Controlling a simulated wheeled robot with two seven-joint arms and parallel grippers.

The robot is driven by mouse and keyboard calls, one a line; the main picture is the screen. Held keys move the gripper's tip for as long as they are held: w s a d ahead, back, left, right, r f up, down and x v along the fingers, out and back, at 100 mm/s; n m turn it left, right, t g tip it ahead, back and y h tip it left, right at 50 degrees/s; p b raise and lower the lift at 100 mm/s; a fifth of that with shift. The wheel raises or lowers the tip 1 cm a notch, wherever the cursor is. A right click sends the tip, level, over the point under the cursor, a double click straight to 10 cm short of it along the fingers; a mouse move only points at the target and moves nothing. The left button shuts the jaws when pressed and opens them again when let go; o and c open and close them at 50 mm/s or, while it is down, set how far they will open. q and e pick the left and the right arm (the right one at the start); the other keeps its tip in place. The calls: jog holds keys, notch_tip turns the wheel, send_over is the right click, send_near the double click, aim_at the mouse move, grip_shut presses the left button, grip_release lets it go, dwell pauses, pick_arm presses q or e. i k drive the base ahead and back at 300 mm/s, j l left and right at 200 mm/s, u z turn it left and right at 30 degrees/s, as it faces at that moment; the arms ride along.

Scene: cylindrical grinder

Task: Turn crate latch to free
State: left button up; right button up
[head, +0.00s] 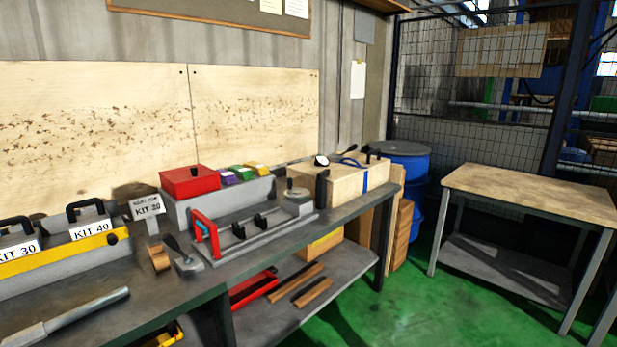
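A pale wooden crate (345,184) stands at the far right end of the grey workbench, with a blue strap (365,178) down its front. A dark upright piece (322,188) is at its left front corner; I cannot tell if it is the latch or which way it is turned. Small black and blue parts sit on the crate's top. At the left, a grey holder with a yellow bar (66,255) and a black knob (112,238) holds cases labelled KIT 30 (17,250) and KIT 40 (91,228). Neither of my grippers is in view.
A grey fixture with a red handle (206,238) stands mid-bench, with a red box (189,182) behind it. A grey bar-shaped tool (70,316) lies at the front left. A blue barrel (404,160) and a separate table (530,187) stand right; green floor lies between.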

aim_at(325, 172)
jog(key=i+j+z, duration=0.1)
jog(key=i+z, duration=0.3)
jog(key=i, duration=0.65)
jog(key=i+j+z, duration=0.45)
jog(key=i+j, duration=0.4)
jog(key=i, duration=0.1)
